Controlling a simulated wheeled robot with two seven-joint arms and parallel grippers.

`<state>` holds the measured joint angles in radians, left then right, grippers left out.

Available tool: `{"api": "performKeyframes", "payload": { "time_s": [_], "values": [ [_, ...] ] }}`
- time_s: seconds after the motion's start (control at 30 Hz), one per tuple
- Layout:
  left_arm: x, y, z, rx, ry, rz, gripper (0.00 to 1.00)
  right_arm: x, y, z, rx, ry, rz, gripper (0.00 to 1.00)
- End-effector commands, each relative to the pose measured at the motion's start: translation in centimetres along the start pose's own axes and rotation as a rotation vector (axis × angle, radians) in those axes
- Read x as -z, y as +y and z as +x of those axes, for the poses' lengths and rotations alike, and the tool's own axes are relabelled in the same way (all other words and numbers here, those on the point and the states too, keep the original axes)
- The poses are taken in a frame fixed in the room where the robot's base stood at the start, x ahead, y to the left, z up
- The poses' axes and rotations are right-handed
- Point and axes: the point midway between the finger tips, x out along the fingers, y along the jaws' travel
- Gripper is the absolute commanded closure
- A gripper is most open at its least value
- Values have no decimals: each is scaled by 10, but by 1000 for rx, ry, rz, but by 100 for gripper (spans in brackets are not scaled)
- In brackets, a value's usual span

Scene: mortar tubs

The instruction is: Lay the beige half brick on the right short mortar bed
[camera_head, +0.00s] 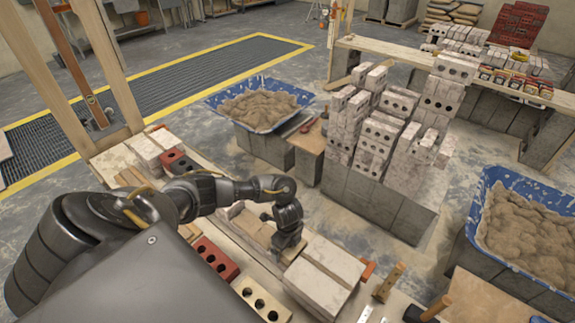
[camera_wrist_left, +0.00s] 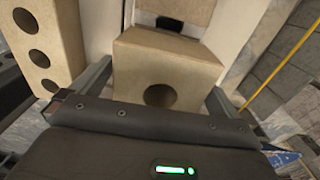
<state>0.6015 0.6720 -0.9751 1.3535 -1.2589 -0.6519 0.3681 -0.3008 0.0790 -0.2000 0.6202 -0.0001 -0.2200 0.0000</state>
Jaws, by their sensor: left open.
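The beige half brick (camera_wrist_left: 165,58), with one round hole in its near face, sits between the two fingers of my left gripper (camera_wrist_left: 160,82) in the left wrist view. The fingers stand apart on either side of it, and I cannot tell whether they touch it. In the head view my left gripper (camera_head: 286,247) points down over the work bench, and it and the arm largely hide the half brick. My right gripper is not in view. I cannot make out the right short mortar bed for certain.
A beige three-hole brick (camera_head: 262,300) and a red brick (camera_head: 215,259) lie left of the gripper; pale blocks (camera_head: 325,276) lie to its right. Blue mortar tubs (camera_head: 262,105) and (camera_head: 525,232) stand beyond the bench. Stacked bricks (camera_head: 385,130) rise behind.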

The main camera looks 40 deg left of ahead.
Motion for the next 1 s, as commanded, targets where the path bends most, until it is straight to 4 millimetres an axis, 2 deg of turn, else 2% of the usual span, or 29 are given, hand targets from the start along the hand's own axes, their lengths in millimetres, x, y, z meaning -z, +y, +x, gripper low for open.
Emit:
{"api": "performKeyframes", "payload": {
  "time_s": [0.17, 0.4, 0.5, 0.6, 0.8, 1.0],
  "values": [
    [0, -1, -13, 2, 2, 2, 0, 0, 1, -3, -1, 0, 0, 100],
    [0, -2, -62, 5, 1, 3, 0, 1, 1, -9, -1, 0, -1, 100],
    [-1, -2, -87, 5, -1, 3, 0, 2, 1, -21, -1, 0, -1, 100],
    [-1, -1, -103, 4, -2, 3, 0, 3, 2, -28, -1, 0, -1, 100],
    [0, -1, -119, 2, 0, 1, 0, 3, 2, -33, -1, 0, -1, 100],
    [0, 0, -121, 0, 0, 0, 0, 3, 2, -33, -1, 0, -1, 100]
  ]
}}
